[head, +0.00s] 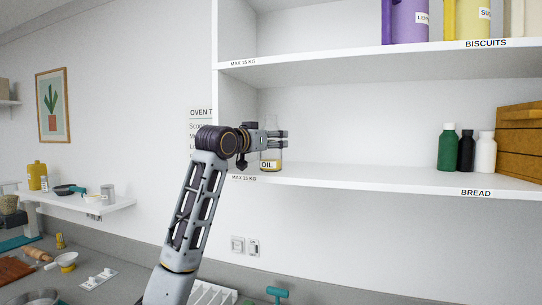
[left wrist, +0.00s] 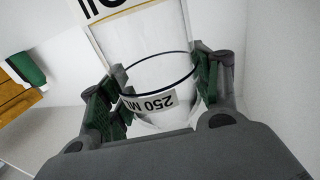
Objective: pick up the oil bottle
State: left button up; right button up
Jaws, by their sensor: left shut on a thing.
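The oil bottle (head: 271,158) stands near the left end of the middle shelf in the head view. It is clear glass with an "OIL" label low on its front. My left gripper (head: 279,140) is at the bottle's upper body, with its fingers around it. In the left wrist view, the left gripper (left wrist: 158,98) is shut on the clear bottle (left wrist: 150,50), with a finger on each side. A "250 ML" mark shows on the glass. The bottle's base appears at or very near the shelf; I cannot tell whether it touches. My right gripper is not in view.
The middle shelf (head: 350,173) is clear to the bottle's right. Farther right stand a green bottle (head: 448,150), a black bottle (head: 466,152), a white bottle (head: 486,153) and a wooden box (head: 520,145). An upper shelf (head: 350,68) lies above; the cabinet's side wall is close at left.

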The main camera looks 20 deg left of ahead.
pick_arm(q)
jog(key=c, duration=0.4)
jog(key=shift+o, duration=0.2)
jog(key=shift+r, duration=0.2)
jog(key=shift+r+b, duration=0.75)
jog(key=shift+r, duration=4.05)
